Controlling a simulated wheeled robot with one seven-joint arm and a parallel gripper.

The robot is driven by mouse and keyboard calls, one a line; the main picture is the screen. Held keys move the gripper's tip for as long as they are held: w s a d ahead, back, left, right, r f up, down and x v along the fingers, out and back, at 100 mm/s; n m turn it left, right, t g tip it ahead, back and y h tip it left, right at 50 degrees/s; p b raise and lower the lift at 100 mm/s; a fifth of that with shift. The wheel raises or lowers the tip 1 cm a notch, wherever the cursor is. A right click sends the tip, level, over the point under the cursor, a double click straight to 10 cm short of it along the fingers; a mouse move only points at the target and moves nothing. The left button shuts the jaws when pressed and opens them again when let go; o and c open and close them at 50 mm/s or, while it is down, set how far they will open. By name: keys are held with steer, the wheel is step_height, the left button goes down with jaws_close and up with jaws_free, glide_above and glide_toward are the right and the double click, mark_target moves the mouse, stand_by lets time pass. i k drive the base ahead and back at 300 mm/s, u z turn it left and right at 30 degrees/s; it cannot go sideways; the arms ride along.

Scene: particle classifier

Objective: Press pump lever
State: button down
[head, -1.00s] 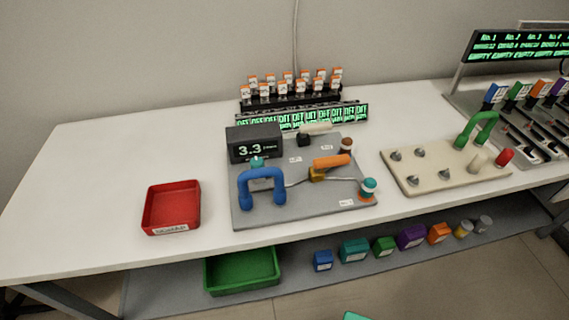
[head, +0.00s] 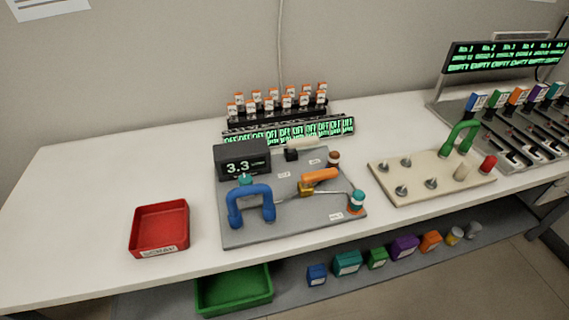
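A grey pump board (head: 282,226) lies on the white table, with a dark display box (head: 241,159) reading 3.3 at its back left. A blue U-shaped handle (head: 250,192) stands at the board's front left. An orange lever (head: 319,174) lies over a brass-coloured fitting right of the board's middle. A pale, cream-coloured bar (head: 303,145) joined to a black block (head: 291,155) is at the back of the board. The frames do not show which of these is the pump lever. My gripper is not in view.
A red tray (head: 160,250) stands left of the board. A beige board (head: 417,196) with a green handle (head: 462,134) is to the right. A rack of orange-capped vials (head: 278,106) stands behind. A green bin (head: 234,306) and several coloured boxes are on the lower shelf. The table's left side is clear.

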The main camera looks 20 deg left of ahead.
mark_target(294, 143)
steer(key=k, duration=1.3)
steer(key=u, duration=0.3)
steer(key=i, duration=1)
steer(key=u, duration=0.4)
steer(key=i, duration=0.8)
